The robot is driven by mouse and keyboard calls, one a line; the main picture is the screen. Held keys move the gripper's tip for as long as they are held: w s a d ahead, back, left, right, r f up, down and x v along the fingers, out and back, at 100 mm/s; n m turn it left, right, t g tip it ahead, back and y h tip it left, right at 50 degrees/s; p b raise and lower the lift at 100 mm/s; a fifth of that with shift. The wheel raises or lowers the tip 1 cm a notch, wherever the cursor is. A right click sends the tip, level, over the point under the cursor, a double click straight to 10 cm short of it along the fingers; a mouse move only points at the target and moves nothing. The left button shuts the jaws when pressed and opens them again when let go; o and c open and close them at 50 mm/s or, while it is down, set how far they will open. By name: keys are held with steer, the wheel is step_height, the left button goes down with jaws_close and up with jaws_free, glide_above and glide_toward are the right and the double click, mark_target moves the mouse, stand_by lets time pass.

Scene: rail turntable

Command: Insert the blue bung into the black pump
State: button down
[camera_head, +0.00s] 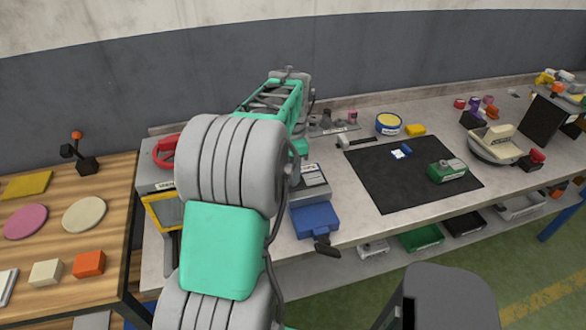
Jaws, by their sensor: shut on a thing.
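My arm reaches away over the left part of the bench, and its own links hide my gripper, so neither the fingers nor anything between them shows. I cannot make out a blue bung for certain. A small blue-and-white item (401,152) lies on the black mat (380,195), too small to name. I cannot pick out a black pump either. A green device with a pale face (447,170) stands on the right part of the mat.
A blue vise-like block (315,219) sits at the bench's front edge, right of my arm. A yellow-topped tin (388,123) and a yellow block (415,130) stand behind the mat. A cream-and-grey machine (497,145) is at right. A wooden table (60,240) holds blocks and discs at left.

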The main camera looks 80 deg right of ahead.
steer(key=shift+f+b, duration=0.4)
steer(key=shift+f, duration=0.4)
steer(key=c, duration=1)
jaws_free()
step_height(320, 180, up, 8)
steer(key=shift+f+b, duration=0.1)
steer(key=shift+b, duration=0.35)
